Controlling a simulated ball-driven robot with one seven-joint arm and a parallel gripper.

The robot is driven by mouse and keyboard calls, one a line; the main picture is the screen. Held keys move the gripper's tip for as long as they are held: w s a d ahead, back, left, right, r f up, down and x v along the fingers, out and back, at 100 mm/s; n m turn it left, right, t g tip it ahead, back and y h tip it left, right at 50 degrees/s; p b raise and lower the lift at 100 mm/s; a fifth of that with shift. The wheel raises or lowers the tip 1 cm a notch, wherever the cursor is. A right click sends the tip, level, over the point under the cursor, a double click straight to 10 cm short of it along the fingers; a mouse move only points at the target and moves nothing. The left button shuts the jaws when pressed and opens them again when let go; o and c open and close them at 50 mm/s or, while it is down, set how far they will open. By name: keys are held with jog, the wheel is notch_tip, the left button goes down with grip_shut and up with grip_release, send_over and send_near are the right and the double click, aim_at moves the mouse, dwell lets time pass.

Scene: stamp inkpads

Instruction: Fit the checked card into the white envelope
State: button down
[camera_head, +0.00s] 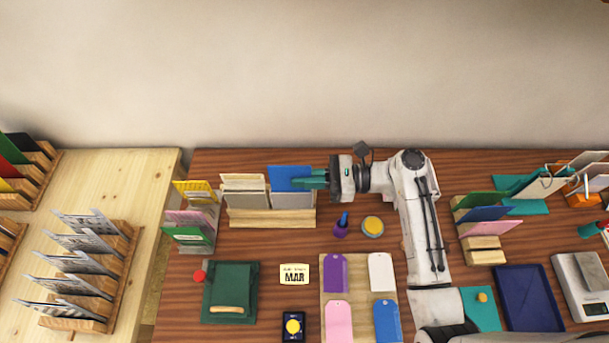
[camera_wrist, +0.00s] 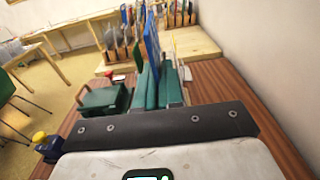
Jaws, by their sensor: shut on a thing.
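My gripper (camera_head: 308,180) is shut on a blue card (camera_head: 289,173), held upright by its right side. Its green fingers also show in the wrist view (camera_wrist: 157,88), with the blue card (camera_wrist: 151,42) edge-on between them. The card is over the right pocket (camera_head: 293,201) of a wooden stand (camera_head: 270,218); I cannot tell whether its lower edge is inside that pale grey pocket. A whitish envelope or card (camera_head: 243,183) stands in the left pocket. No check pattern shows on the blue card at this size. I cannot tell for sure which one is the white envelope.
Yellow, pink and green cards stand in a rack (camera_head: 193,212) left of the stand. In front are a purple stamp (camera_head: 341,226), a yellow inkpad (camera_head: 372,226), a green box (camera_head: 230,290) and tags on a board (camera_head: 359,310). Patterned cards (camera_head: 80,264) stand on the left table.

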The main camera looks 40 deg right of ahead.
jog(key=shift+f+b, duration=1)
jog(key=shift+f, duration=1.1)
jog(key=c, duration=1.2)
grip_release()
jog(key=b+v, duration=0.1)
jog(key=v, duration=1)
jog(key=shift+a, duration=0.1)
jog(key=shift+a, duration=0.1)
